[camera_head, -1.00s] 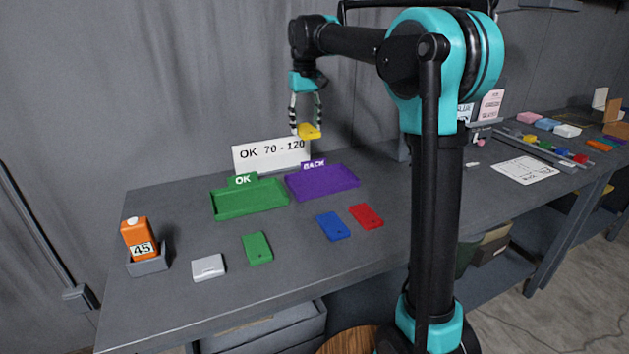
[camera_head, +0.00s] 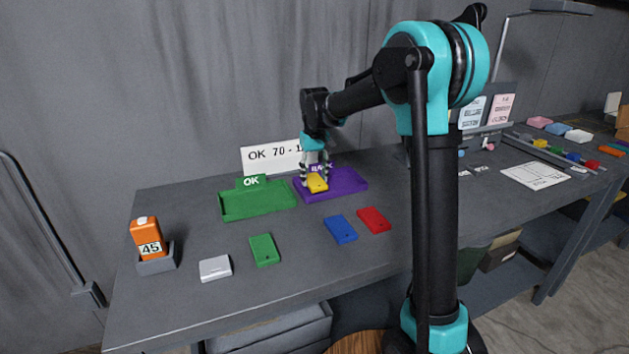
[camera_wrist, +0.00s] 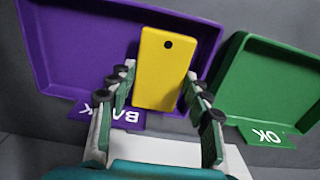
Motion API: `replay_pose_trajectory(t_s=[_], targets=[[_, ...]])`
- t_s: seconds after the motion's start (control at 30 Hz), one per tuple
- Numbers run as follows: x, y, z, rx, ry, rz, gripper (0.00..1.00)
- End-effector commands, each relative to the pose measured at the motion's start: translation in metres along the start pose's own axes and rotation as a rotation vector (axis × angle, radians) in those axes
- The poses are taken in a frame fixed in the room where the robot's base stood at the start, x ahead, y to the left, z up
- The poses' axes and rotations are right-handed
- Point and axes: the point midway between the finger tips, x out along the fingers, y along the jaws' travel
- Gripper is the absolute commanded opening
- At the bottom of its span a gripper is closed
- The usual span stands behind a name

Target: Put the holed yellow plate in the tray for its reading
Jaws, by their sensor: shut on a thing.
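The holed yellow plate (camera_head: 317,184) is held between the fingers of my gripper (camera_head: 316,178), which is shut on it. In the wrist view the yellow plate (camera_wrist: 163,70) shows one dark hole near its far end, between the fingertips (camera_wrist: 158,90). The plate is over the purple BACK tray (camera_head: 346,185), near its left side; I cannot tell whether it touches the tray floor. The green OK tray (camera_head: 258,207) stands just left of it and is empty. The gauge (camera_head: 148,240) in a grey holder reads 45. The sign (camera_head: 271,157) reads "OK 70 - 1", its end hidden by my arm.
Green (camera_head: 264,249), blue (camera_head: 341,229) and red (camera_head: 374,220) plates lie in front of the trays. A pale grey block (camera_head: 215,268) lies left of them. Papers and several small coloured pieces are at the right. The table's front is partly clear.

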Motion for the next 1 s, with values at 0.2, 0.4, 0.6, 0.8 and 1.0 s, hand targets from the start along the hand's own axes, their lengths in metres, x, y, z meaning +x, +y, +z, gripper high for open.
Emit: replay_pose_trajectory(t_s=[0.2, 0.4, 0.6, 0.8, 1.0], targets=[[0.014, 0.000, 0.000, 0.000, 0.000, 0.000, 0.14], [0.015, 0.000, 0.000, 0.000, 0.000, 0.000, 0.14], [0.017, 0.000, 0.000, 0.000, 0.000, 0.000, 0.58], [0.016, 0.000, 0.000, 0.000, 0.000, 0.000, 0.58], [0.002, 0.000, 0.000, 0.000, 0.000, 0.000, 0.58]])
